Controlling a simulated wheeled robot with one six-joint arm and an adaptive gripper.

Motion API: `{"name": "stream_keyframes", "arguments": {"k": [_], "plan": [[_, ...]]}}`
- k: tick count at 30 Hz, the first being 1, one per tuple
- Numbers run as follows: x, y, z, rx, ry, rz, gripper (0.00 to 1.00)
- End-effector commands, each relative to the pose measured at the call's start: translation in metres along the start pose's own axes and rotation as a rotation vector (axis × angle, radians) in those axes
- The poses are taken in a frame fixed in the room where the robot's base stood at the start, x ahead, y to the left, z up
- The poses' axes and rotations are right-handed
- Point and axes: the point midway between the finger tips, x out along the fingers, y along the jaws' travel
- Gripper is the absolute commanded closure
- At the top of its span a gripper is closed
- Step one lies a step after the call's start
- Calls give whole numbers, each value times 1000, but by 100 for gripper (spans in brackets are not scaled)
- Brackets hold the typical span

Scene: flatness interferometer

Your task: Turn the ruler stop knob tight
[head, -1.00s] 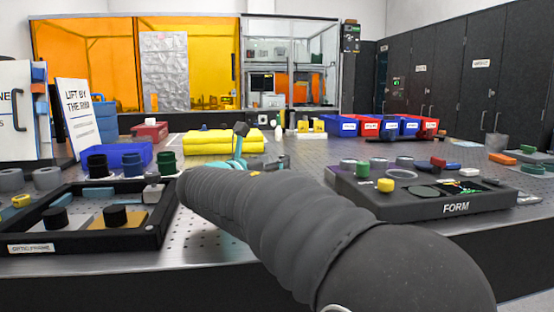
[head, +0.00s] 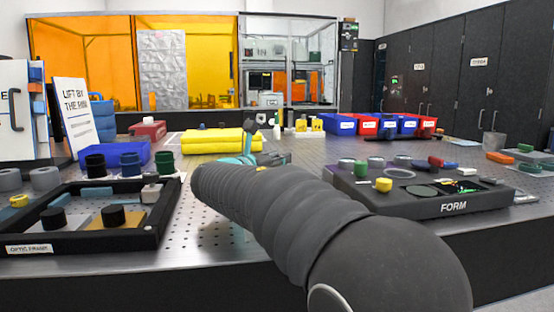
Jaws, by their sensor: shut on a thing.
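My dark grey ribbed arm reaches in from the bottom right in the head view and covers the middle of the table. Beyond its far end a teal part (head: 249,141) sticks up, with a small dark piece (head: 261,118) near its top; I cannot tell what these belong to. A low grey thing (head: 272,158) shows just to the right of the teal part, partly hidden by my arm. My gripper's fingers cannot be made out behind the arm. I cannot make out the ruler stop knob or the ruler; they may be hidden there.
A black optic frame tray (head: 30,249) lies at the left and a dark FORM box (head: 453,208) at the right. A yellow stack (head: 212,141) stands behind my arm. Blue and red bins (head: 372,128) line the back. Perforated table shows bare between tray and arm.

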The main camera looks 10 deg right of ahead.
Motion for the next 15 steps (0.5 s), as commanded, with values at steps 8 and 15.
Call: {"name": "stream_keyframes", "arguments": {"k": [8, 15], "plan": [[2, 5, 0, 0, -1, -145, 100], [2, 8, 1, 1, -2, -322, 100]]}}
